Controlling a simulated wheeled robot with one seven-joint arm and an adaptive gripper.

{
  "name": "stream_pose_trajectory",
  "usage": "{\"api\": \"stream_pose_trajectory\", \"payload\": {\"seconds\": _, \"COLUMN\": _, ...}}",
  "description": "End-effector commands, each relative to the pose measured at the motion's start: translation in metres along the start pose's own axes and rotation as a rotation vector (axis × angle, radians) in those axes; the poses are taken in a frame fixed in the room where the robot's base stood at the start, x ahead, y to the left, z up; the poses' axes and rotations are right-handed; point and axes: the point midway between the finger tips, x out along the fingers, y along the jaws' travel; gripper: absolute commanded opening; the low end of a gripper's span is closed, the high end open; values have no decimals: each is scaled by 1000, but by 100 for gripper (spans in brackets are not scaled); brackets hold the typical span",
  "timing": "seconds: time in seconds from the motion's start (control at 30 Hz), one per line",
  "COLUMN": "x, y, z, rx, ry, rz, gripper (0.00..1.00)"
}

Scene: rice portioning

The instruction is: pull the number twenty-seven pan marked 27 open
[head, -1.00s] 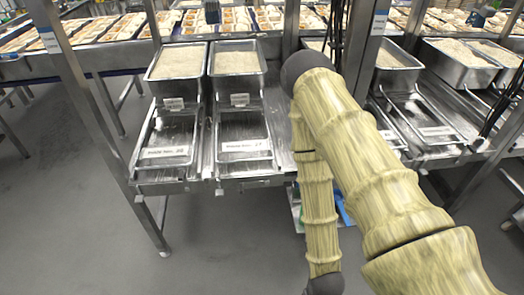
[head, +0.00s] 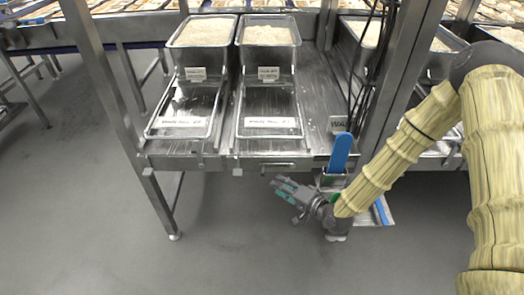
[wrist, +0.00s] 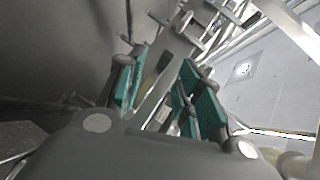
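Two metal pans full of rice stand side by side at the back of the steel bench: a left pan (head: 203,63) and a right pan (head: 269,60). Each has a small white tag on its front, too small to read surely; the right one looks like 27. Each stands behind a rectangular wire frame, whose front label is also blurred. My gripper (head: 279,185) is below and in front of the bench edge, apart from both pans. In the wrist view its teal-padded fingers (wrist: 160,82) are spread with no pan between them.
The steel bench (head: 310,120) has a bare strip right of the pans. A blue-handled tool (head: 341,152) hangs at its front, close to my wrist. A metal post (head: 397,75) with black cables stands at right. Grey floor in front is clear.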

Motion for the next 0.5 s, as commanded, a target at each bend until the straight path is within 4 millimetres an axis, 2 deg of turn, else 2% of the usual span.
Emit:
{"api": "stream_pose_trajectory", "payload": {"seconds": 0.03, "x": 13, "y": -4, "z": -16, "rx": 26, "ry": 23, "rz": -84, "gripper": 35}}
{"api": "stream_pose_trajectory", "payload": {"seconds": 0.2, "x": 26, "y": -44, "z": -54, "rx": 92, "ry": 39, "rz": -293, "gripper": 35}}
{"api": "stream_pose_trajectory", "payload": {"seconds": 0.33, "x": 27, "y": -62, "z": -68, "rx": 116, "ry": 36, "rz": -375, "gripper": 35}}
{"api": "stream_pose_trajectory", "payload": {"seconds": 0.5, "x": 30, "y": -71, "z": -74, "rx": 127, "ry": 33, "rz": -411, "gripper": 35}}
